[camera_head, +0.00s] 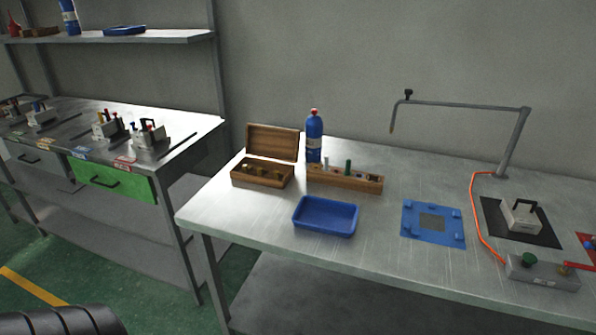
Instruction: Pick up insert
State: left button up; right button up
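No part in view is clearly marked as the insert. An open wooden box (273,153) at the table's left holds several small brass-coloured pieces (262,173). Beside it on the right, a wooden block (343,180) holds small upright pieces, among them a green one (348,166) and a pale one (326,162). Both stand on the metal table (270,218). Neither of my grippers is in view. A dark, ribbed part of my own body shows at the bottom left.
A blue bottle (314,138) stands behind the block and an empty blue tray (299,222) in front. A blue plate (408,232), a pale handled mould (521,219) on a black mat (490,213), and a grey control box (548,277) lie right. A metal arm (460,106) overhangs. A bench (200,128) stands left.

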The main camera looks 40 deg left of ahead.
aim_at(277, 174)
jog(key=j+z, duration=0.45)
jog(key=j, duration=0.45)
jog(key=k+j, duration=0.1)
jog(key=j, duration=0.35)
jog(key=k+j+z, duration=0.1)
jog(key=j, duration=0.4)
